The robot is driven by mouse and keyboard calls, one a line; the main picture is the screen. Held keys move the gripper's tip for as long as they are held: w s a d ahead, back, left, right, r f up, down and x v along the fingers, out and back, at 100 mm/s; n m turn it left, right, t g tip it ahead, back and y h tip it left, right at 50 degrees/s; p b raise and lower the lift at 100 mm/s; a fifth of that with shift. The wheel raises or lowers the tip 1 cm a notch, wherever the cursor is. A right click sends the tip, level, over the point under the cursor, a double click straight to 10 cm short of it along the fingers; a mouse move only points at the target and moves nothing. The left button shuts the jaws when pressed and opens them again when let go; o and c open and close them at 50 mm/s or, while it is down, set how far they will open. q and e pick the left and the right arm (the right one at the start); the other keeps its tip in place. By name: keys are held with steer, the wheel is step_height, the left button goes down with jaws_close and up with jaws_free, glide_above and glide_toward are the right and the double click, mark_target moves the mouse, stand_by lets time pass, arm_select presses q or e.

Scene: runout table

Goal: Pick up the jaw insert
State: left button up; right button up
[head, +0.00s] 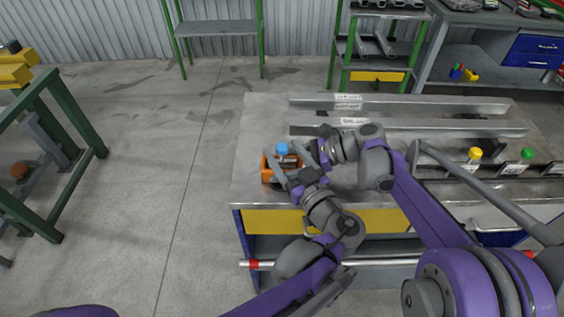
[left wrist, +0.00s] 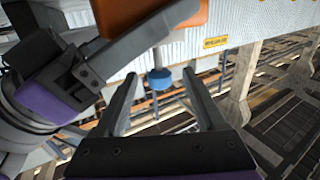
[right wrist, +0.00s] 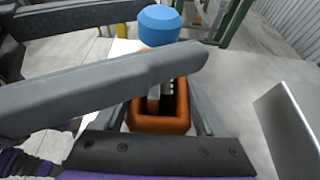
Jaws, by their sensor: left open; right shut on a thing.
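The jaw insert appears to be the grey piece (right wrist: 154,98) standing inside an orange bin, below a blue knob (head: 282,149). The orange bin (head: 266,168) sits at the table's left end; its rim also shows in the right wrist view (right wrist: 160,124). My left gripper (head: 285,177) is open. In the left wrist view the blue knob (left wrist: 160,79) on its thin grey stem shows between the open fingers; contact cannot be told. My right gripper (head: 305,158) is shut on the orange bin, a finger at either side. A large grey finger partly hides the insert in the right wrist view.
The metal table (head: 262,115) carries long rails (head: 400,104) behind my arms. A yellow knob (head: 475,153) and a green knob (head: 527,154) stand at the right. Both grippers crowd closely around the bin. The table's back left corner is clear.

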arm_select(q)
steer(key=shift+x, duration=0.95)
steer(key=shift+c, duration=0.4)
jaws_close()
